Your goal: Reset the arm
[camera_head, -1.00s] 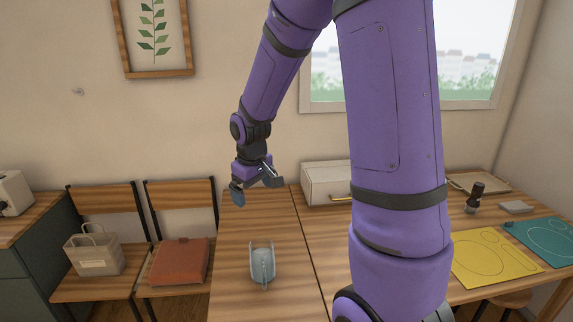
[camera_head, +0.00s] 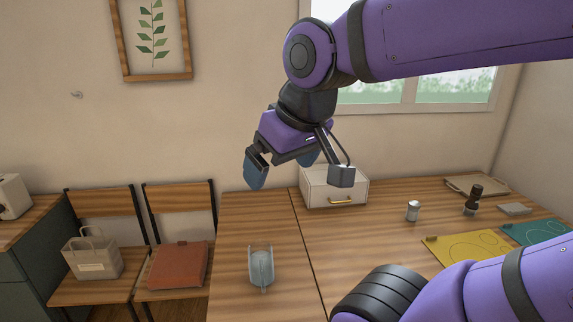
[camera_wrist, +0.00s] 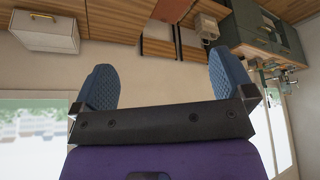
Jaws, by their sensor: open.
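My purple arm reaches in from the right in the head view, and my gripper (camera_head: 282,170) hangs above the back part of the wooden table (camera_head: 232,235). The gripper is open and empty. In the wrist view its two blue padded fingers (camera_wrist: 160,90) stand wide apart with nothing between them. The gripper is to the left of and above the white box with a drawer (camera_head: 318,188), apart from it as far as I can tell.
A grey-blue scoop-like object (camera_head: 262,268) lies on the table. A shaker (camera_head: 412,210), a dark bottle (camera_head: 473,200) and a yellow mat (camera_head: 455,250) are on the right. Two chairs on the left hold a bag (camera_head: 92,258) and a red-brown folder (camera_head: 179,264). The window (camera_head: 455,90) is behind.

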